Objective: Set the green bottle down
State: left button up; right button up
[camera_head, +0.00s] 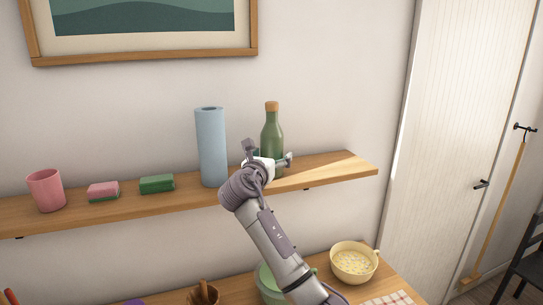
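The green bottle (272,133) stands upright with a cork stopper, over the right part of the wooden wall shelf (335,170). My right gripper (269,158) is at the bottle's lower body, with finger parts showing to its left and right. The wrist hides part of the bottle's lower left side. I cannot tell whether the fingers press on the glass. The bottle's base looks level with the shelf top, but contact is not clear. My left gripper is not in view.
A blue paper roll (211,147) stands close left of the bottle. Further left are a green sponge (156,184), a pink sponge (103,191) and a pink cup (46,190). The shelf's right end is clear. Below, a yellow bowl (352,267) and a green bowl (266,284) sit on a counter.

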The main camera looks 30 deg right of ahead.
jog(key=shift+a, duration=0.1)
jog(key=b+v, duration=0.4)
jog(key=v, duration=0.8)
jog(key=shift+r, duration=0.1)
